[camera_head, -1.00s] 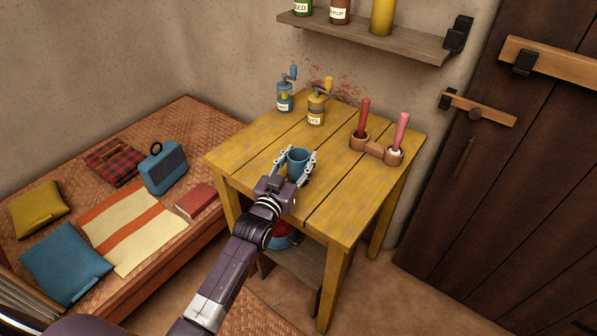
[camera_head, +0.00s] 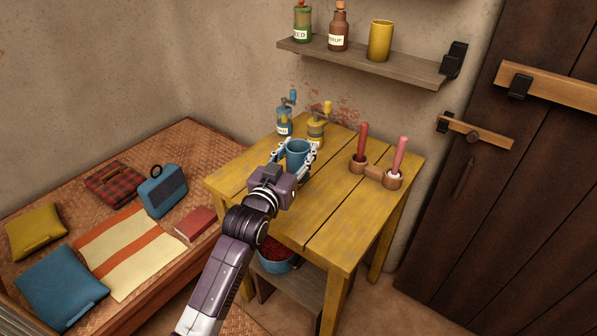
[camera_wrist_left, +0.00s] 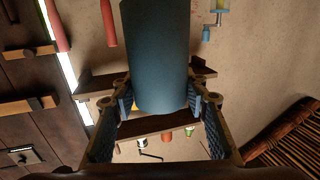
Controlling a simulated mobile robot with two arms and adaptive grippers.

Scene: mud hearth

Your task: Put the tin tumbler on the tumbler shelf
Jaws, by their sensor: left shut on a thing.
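The tin tumbler (camera_head: 299,152) is a blue cup, upright between the fingers of my left gripper (camera_head: 297,158). The gripper is shut on it and holds it above the yellow table. In the left wrist view the tumbler (camera_wrist_left: 156,60) fills the upper middle, with the finger pads (camera_wrist_left: 160,100) on both its sides. A grey wooden wall shelf (camera_head: 405,68) is above and behind the table, higher than the tumbler. A yellow tumbler (camera_head: 381,40) stands towards its right end. My right gripper is not in view.
Green (camera_head: 302,24) and brown (camera_head: 338,28) bottles stand on the shelf's left part. A blue grinder (camera_head: 285,122) and a yellow grinder (camera_head: 316,132) stand behind the tumbler. A wooden holder with red and pink pestles (camera_head: 376,174) is to the right. The table's front (camera_head: 320,235) is clear.

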